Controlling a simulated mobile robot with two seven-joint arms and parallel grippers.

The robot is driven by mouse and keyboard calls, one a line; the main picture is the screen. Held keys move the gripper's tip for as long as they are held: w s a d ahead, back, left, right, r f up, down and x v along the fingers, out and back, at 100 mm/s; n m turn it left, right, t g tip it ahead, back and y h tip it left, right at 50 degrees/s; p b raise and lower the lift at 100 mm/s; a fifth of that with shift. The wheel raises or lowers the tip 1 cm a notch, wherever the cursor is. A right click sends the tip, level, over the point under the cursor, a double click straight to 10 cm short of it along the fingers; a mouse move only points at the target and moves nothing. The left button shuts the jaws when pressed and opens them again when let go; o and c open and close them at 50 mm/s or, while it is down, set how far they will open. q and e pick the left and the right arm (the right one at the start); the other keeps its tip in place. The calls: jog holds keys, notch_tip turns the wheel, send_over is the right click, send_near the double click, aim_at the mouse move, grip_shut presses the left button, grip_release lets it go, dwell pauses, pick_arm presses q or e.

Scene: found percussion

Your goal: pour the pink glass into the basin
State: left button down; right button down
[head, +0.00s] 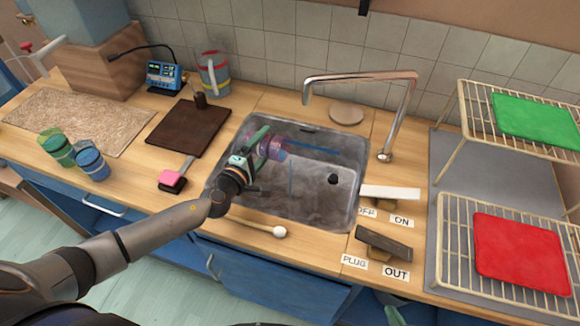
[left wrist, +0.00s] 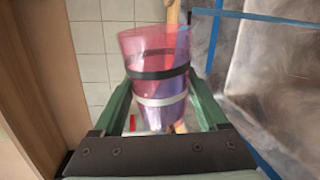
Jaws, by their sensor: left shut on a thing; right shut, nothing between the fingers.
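The pink glass (left wrist: 155,65), see-through with a black and a white band, is between the green fingers of my left gripper (left wrist: 160,110). In the head view the pink glass (head: 272,147) is tilted over the left back part of the grey basin (head: 335,205), held by my left gripper (head: 254,150). Its lower part looks purple in the left wrist view; I cannot tell whether that is liquid. I cannot see whether anything flows out. A green fingertip of my right gripper (head: 394,315) shows at the bottom edge; the rest is out of view.
A chrome faucet (head: 390,110) arches over the basin's back right. A green glass (head: 57,148) and a blue glass (head: 91,160) stand at left. A pink sponge (head: 171,180) and a mallet (head: 265,230) lie by the basin. Two levers, one white (head: 390,193), one dark (head: 384,243), are right.

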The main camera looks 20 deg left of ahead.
pick_arm(q)
jog(key=shift+d+r+m, duration=0.25)
jog(key=shift+r+m, duration=0.25)
jog(key=shift+m, duration=0.2)
dwell(0.6)
